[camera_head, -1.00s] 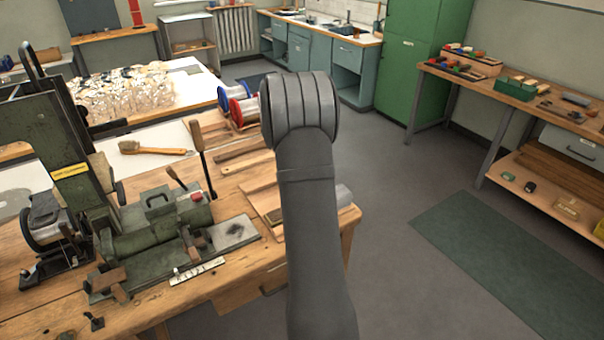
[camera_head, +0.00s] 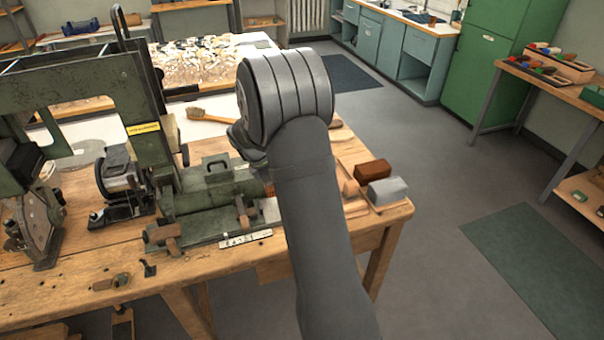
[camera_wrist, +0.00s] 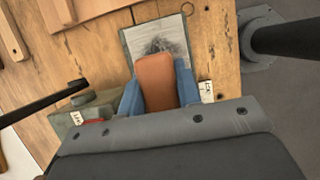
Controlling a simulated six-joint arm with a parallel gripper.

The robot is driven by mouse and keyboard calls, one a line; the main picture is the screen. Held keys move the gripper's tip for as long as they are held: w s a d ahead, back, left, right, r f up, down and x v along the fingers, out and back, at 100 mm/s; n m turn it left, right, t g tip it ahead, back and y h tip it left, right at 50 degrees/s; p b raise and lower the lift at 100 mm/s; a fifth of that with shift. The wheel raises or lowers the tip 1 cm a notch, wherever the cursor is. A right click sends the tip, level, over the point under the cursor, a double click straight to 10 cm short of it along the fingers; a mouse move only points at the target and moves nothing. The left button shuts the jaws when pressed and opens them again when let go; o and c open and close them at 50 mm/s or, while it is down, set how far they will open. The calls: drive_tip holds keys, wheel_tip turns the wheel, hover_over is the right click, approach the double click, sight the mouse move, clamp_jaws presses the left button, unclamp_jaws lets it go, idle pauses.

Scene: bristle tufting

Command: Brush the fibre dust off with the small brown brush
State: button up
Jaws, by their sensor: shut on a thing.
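In the wrist view my gripper (camera_wrist: 157,88) has blue fingers closed on the small brown brush (camera_wrist: 155,75), which shows as a smooth orange-brown block. Its bristles are hidden from this angle. Just past the brush lies a pale metal plate (camera_wrist: 137,38) with a dark smudge of fibre dust (camera_wrist: 165,45) on it. The brush covers the near part of the plate, and I cannot tell whether it touches. In the head view my arm hides the gripper and most of the plate.
A green machine (camera_head: 205,190) stands on the wooden bench left of my arm, with a white scale strip (camera_head: 245,239) before it. A brown block (camera_head: 373,172) and a grey block (camera_head: 388,190) stand at the bench's right corner. A larger wooden-handled brush (camera_head: 205,115) lies behind.

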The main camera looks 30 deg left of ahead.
drive_tip(key=shift+s+a+f, duration=0.2)
drive_tip(key=shift+s, duration=0.1)
drive_tip(key=shift+f, duration=3.25)
drive_tip(key=shift+w+d+f, duration=0.6)
drive_tip(key=shift+f, duration=0.15)
drive_tip(key=shift+c, duration=0.3)
drive_tip(key=shift+w+d, duration=2.15)
drive_tip(key=shift+s+a, duration=2.75)
drive_tip(key=shift+a, duration=0.05)
drive_tip(key=shift+w+a, duration=0.55)
drive_tip(key=shift+w, duration=0.05)
drive_tip(key=shift+w+d, duration=2.7)
drive_tip(key=shift+d, duration=0.05)
drive_tip(key=shift+s+a, duration=2.75)
drive_tip(key=shift+r, duration=4.2)
